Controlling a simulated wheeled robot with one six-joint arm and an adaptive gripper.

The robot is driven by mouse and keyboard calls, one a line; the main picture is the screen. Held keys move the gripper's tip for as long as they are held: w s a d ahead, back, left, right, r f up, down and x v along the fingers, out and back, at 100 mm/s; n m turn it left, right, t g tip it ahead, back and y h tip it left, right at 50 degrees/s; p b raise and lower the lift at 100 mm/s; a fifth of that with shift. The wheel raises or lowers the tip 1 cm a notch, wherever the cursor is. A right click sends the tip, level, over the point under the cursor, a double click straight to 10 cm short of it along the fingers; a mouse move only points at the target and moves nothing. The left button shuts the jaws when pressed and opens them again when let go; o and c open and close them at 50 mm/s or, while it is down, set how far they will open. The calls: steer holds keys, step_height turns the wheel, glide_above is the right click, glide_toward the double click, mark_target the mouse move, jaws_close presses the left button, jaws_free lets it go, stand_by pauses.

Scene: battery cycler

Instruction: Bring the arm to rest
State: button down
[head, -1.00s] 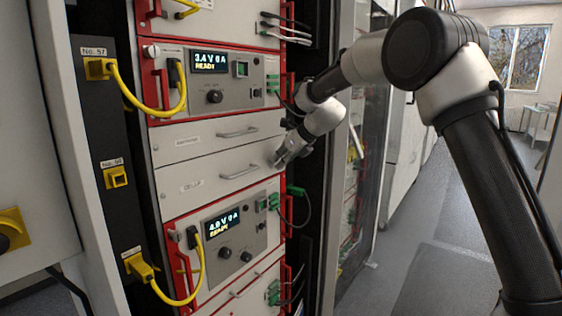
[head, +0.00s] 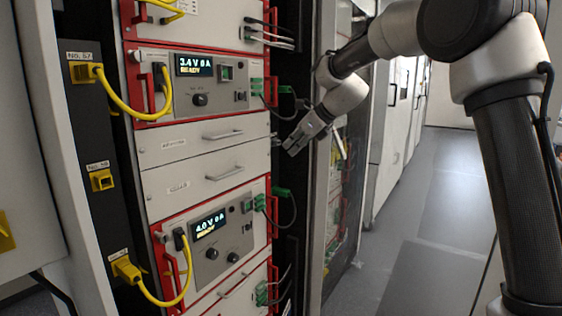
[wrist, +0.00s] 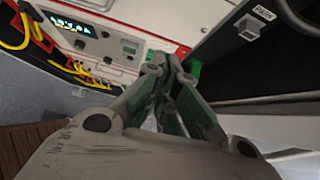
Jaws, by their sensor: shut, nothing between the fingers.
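My gripper (head: 296,143) is in the head view, just right of the rack's two blank drawers, in front of the dark gap at the rack's right edge. Its fingers are together and hold nothing. In the wrist view my gripper (wrist: 168,62) points toward the rack front, with its fingertips close together. My arm (head: 440,40) reaches in from the right, bent at the elbow. Whether the fingertips touch anything cannot be told.
The rack holds an upper cycler unit (head: 195,85) reading 3.4 V and a lower one (head: 215,232), with yellow cables (head: 137,105) at left. Green connectors (head: 283,192) stick out at right. A glass-fronted cabinet (head: 345,190) stands beside it. The floor (head: 425,215) at right is open.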

steer(key=s+d+f+n+g+h, duration=0.2)
steer(key=s+d+f+n, duration=0.5)
steer(key=n, duration=0.5)
steer(key=s+d+n+h, duration=0.1)
steer(key=s+d+n, duration=0.3)
steer(key=s+d, duration=0.3)
steer(key=s+d+n+h, duration=0.2)
steer(key=s+d, duration=0.6)
steer(key=s, duration=0.8)
steer(key=s+d+r+n+t+h, duration=0.1)
steer(key=s+d+n, duration=0.5)
steer(key=s, duration=0.6)
steer(key=shift+s+d+n+h, duration=0.15)
steer(key=shift+d+n+h, duration=0.15)
steer(key=shift+d+h, duration=0.45)
